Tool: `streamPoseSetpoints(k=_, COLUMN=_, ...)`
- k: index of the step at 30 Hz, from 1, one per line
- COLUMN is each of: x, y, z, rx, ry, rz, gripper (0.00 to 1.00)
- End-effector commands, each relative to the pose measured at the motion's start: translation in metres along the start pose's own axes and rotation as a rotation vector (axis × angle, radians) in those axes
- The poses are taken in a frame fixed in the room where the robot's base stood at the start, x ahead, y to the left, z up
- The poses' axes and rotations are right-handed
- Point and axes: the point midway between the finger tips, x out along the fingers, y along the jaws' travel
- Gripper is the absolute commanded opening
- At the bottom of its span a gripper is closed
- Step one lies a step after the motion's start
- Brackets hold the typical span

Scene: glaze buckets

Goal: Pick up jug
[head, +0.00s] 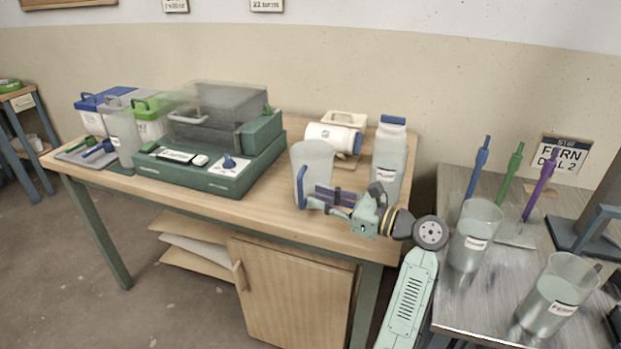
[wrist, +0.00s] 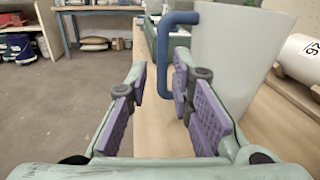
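A translucent grey jug (head: 312,163) with a blue handle stands upright on the wooden table, near its front right. In the wrist view the jug (wrist: 232,60) fills the upper right, and its blue handle (wrist: 163,55) shows just beyond the fingertips, in line with the gap between them. My gripper (head: 318,198) is at the jug's front, low by the handle. In the wrist view my gripper (wrist: 160,88) is open, with purple pads apart and nothing between them. The right finger overlaps the jug's lower part; I cannot tell whether it touches.
A white bottle with a blue cap (head: 389,160) stands right of the jug. A white roll (head: 333,138) lies behind. A green scale unit (head: 225,170) stands to the left. Two clear pitchers (head: 474,237) (head: 553,297) stand on the metal bench at right.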

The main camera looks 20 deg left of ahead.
Motion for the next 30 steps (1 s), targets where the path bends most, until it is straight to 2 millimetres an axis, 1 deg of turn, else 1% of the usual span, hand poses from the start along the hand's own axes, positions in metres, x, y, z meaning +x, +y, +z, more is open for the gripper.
streamPoseSetpoints(k=1, x=0.005, y=0.0, z=0.001, rx=0.0, ry=0.0, rz=0.001, gripper=0.21)
streamPoseSetpoints(k=5, x=0.013, y=0.0, z=0.0, rx=-0.001, ry=0.0, rz=-0.001, gripper=0.21)
streamPoseSetpoints(k=8, x=0.026, y=-0.001, z=-0.001, rx=-0.001, ry=0.001, rz=0.001, gripper=0.21)
streamPoseSetpoints(k=12, x=0.048, y=-0.003, z=-0.004, rx=-0.002, ry=0.001, rz=0.002, gripper=0.21)
streamPoseSetpoints(k=15, x=0.058, y=-0.004, z=-0.005, rx=-0.002, ry=0.001, rz=-0.001, gripper=0.21)
streamPoseSetpoints(k=18, x=0.063, y=-0.004, z=-0.006, rx=-0.003, ry=0.001, rz=-0.002, gripper=0.21)
streamPoseSetpoints(k=24, x=0.063, y=-0.004, z=-0.006, rx=-0.003, ry=0.001, rz=-0.003, gripper=0.21)
streamPoseSetpoints(k=30, x=0.063, y=-0.004, z=-0.006, rx=-0.004, ry=0.001, rz=-0.003, gripper=0.08)
